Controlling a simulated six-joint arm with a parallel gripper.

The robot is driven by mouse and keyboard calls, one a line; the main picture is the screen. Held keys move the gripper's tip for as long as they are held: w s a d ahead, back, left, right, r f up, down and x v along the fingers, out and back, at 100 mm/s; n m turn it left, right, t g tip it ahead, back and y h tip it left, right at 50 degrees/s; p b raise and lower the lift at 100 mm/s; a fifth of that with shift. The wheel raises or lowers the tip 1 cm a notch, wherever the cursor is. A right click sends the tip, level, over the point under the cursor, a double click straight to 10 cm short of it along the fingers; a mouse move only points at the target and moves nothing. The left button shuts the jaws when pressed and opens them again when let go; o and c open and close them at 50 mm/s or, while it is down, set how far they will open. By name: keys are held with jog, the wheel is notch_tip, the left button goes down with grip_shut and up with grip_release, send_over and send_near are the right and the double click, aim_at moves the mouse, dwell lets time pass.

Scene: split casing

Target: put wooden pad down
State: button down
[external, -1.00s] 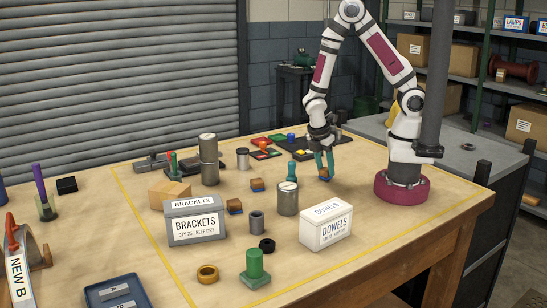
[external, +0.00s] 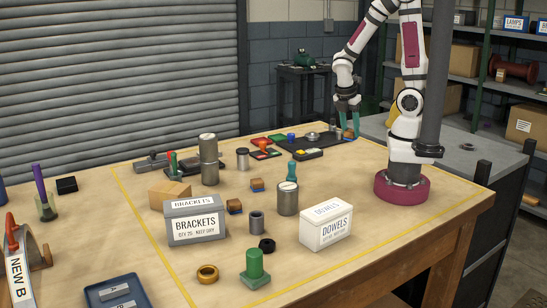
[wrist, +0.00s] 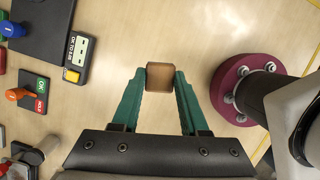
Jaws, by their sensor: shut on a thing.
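My gripper (external: 350,122) has green fingers and is over the far right part of the table, by the right end of the dark mat. In the wrist view my gripper (wrist: 160,80) is shut on the wooden pad (wrist: 160,76), a small brown block held between the fingertips. Bare tabletop shows around the pad there. In the external view the wooden pad (external: 349,137) is small and partly covered by the fingers. I cannot tell whether it touches the table.
A dark mat (external: 318,146) with several small items lies left of my gripper; its corner also shows in the wrist view (wrist: 45,50). A similar small block (external: 257,185) stands mid-table. A white DOWELS box (external: 326,226) and a grey BRACKETS box (external: 196,223) stand nearer the front.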

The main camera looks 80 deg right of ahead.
jog(key=w+a+r+n+t, duration=0.15)
jog(key=w+a+n, duration=0.25)
jog(key=a, duration=0.4)
jog(key=w+a+r+n+t, duration=0.1)
jog(key=w+a+r+n, duration=0.25)
jog(key=a, duration=0.45)
jog(key=w+a+r+n+t, duration=0.1)
jog(key=w+a+r+n, duration=0.15)
jog(key=a+n, duration=0.4)
jog(key=n, duration=0.1)
send_over(325, 207)
jog(key=shift+t+y, duration=0.25)
jog(key=shift+y, duration=0.05)
jog(key=f, duration=0.6)
jog(key=shift+s+a, duration=0.35)
jog(key=shift+s, duration=0.05)
notch_tip(325, 207, down, 4)
jog(key=shift+a, duration=0.1)
jog(key=shift+f, duration=0.15)
jog(key=shift+c, duration=2.1)
grip_release()
